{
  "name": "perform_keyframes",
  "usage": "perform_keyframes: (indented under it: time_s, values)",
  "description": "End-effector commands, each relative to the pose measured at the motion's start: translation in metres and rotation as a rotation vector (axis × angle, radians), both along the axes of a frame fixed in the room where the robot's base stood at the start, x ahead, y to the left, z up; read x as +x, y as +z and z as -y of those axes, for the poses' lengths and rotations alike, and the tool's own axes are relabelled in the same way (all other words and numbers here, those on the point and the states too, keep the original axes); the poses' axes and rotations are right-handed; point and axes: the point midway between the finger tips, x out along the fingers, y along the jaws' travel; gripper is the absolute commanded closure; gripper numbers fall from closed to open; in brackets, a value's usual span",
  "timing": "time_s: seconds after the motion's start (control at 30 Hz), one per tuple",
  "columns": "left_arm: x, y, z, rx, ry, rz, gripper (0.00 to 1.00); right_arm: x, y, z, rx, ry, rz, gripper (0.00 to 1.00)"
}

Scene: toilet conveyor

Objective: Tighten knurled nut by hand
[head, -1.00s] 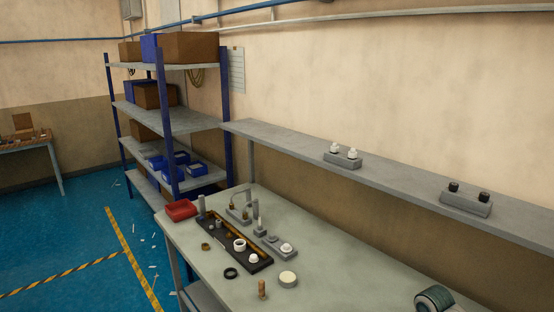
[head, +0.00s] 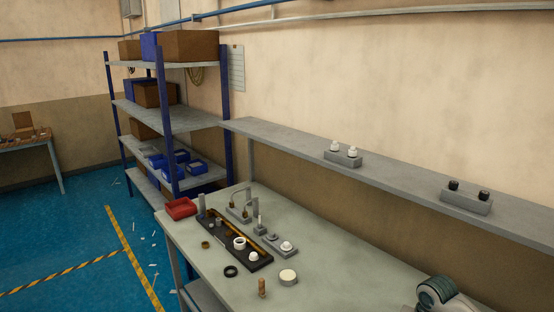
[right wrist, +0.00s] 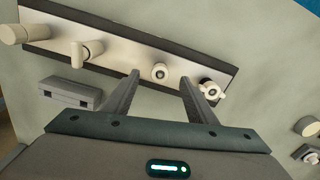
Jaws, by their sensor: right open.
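My right gripper (right wrist: 160,80) is open in the right wrist view, its two fingers apart with nothing held between them. Past the fingertips, a pale strip with dark edges (right wrist: 120,50) carries several fittings. A small round white fitting with a dark centre (right wrist: 160,71) shows between the fingertips. A white lobed fitting with a dark top (right wrist: 211,90) sits just beside the right finger. I cannot tell which part is the knurled nut. In the head view, the dark tray (head: 225,252) on the bench holds a white ring (head: 239,243) and a white fitting (head: 253,257). My left gripper is out of view.
A red bin (head: 181,208) sits at the back left. A long shelf (head: 400,180) runs above.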

Motion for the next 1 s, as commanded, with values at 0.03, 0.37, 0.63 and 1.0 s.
perform_keyframes:
  time_s: [0.03,0.37,0.63,1.0]
  values:
    - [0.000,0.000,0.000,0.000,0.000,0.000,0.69,0.000,0.000,0.000,0.000,0.000,0.000,0.48]
    - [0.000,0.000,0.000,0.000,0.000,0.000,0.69,0.001,0.007,0.000,0.001,0.001,0.002,0.48]
    - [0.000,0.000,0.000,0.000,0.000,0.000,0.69,0.001,0.024,0.000,0.000,0.001,0.001,0.48]
    - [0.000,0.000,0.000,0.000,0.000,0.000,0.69,0.000,0.030,0.000,0.000,0.000,0.000,0.48]
